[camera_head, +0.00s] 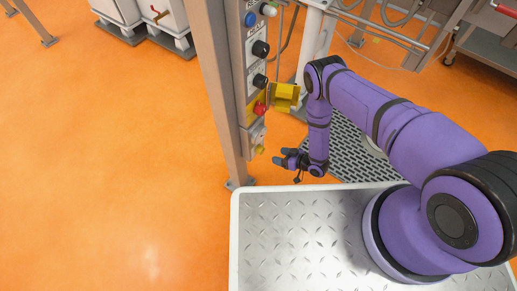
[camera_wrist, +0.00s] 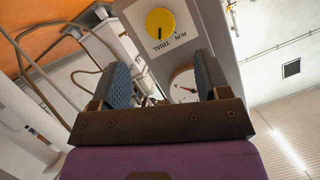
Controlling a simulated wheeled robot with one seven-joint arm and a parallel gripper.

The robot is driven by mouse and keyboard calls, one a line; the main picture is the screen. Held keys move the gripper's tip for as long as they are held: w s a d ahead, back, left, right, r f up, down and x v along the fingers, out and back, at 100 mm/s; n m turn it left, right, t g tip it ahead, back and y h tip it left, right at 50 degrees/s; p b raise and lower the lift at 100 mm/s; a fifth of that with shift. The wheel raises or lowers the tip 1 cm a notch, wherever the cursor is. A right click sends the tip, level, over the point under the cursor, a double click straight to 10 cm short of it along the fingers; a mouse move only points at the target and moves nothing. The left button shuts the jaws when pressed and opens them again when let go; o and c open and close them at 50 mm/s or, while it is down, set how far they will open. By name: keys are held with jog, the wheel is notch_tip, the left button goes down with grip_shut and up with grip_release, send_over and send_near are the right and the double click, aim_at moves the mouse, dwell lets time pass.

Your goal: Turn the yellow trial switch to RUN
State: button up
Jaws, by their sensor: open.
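The yellow trial switch (camera_wrist: 160,22) is a round knob on a pale plate in the wrist view, with the words RUN and TRIAL beside it, turned over in this view. Its dark mark points towards the labels, seemingly nearer TRIAL. In the head view the yellow switch (camera_head: 260,149) is small, low on the control post. My gripper (camera_head: 279,157) is just right of and slightly below it there, apart from it. In the wrist view my gripper (camera_wrist: 160,70) is open and empty, its fingers spread wide with the knob beyond their tips.
A round gauge (camera_wrist: 184,86) shows between my fingers. Open orange floor (camera_head: 110,160) lies left of the post.

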aim_at(263, 151)
jog(key=x, duration=1)
jog(key=c, duration=0.9)
